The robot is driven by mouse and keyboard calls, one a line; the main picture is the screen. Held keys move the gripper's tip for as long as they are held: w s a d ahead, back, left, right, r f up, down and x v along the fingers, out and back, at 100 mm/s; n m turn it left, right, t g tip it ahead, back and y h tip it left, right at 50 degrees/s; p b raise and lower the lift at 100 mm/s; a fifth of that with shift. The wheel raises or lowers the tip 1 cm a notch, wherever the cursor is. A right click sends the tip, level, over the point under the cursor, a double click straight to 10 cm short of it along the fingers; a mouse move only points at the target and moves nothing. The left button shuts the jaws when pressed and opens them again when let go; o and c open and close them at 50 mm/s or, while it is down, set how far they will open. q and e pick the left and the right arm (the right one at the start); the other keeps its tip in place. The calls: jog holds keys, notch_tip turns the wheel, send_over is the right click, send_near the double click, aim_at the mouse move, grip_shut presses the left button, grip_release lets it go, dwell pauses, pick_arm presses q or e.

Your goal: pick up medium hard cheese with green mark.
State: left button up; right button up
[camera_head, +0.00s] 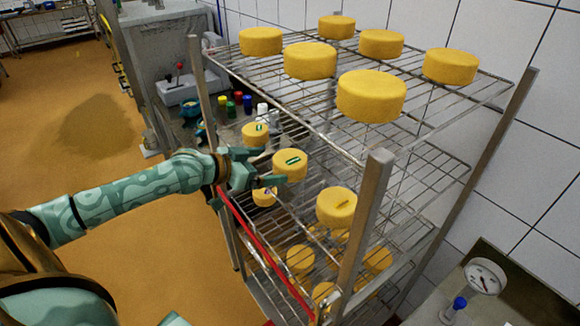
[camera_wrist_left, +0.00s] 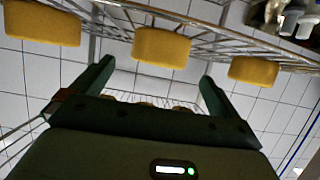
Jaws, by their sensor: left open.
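A yellow cheese wheel with a green mark (camera_head: 290,165) lies on the rack's second shelf in the head view. A second cheese with a green mark (camera_head: 256,134) lies behind it, and a cheese with a dark mark (camera_head: 337,207) lies nearer the front. My left gripper (camera_head: 266,168) is open and empty just left of the middle green-marked cheese, pointing at it. In the left wrist view, a cheese (camera_wrist_left: 161,47) shows ahead, between the open fingers (camera_wrist_left: 154,80). It looks apart from both fingers. My right gripper is not in view.
The wire rack (camera_head: 372,215) holds several unmarked cheeses (camera_head: 371,95) on its top shelf, above my gripper. More cheeses (camera_head: 300,260) lie on lower shelves. A metal post (camera_head: 362,225) stands at the front corner. A gauge (camera_head: 485,277) is at the right. Floor at left is clear.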

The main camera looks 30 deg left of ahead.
aim_at(276, 164)
pick_arm(q)
jog(key=x, duration=0.3)
jog(key=shift+r, duration=0.1)
jog(key=shift+w+d+f, duration=0.1)
jog(key=shift+w+f, duration=0.25)
jog(key=shift+w, duration=0.2)
jog(key=x, duration=0.4)
jog(key=shift+w+d+f+p, duration=0.2)
jog(key=shift+w+d+p, duration=0.1)
jog(key=shift+p, duration=0.1)
jog(key=shift+s+a, duration=0.1)
jog(key=shift+c, duration=0.3)
jog(key=c, duration=0.8)
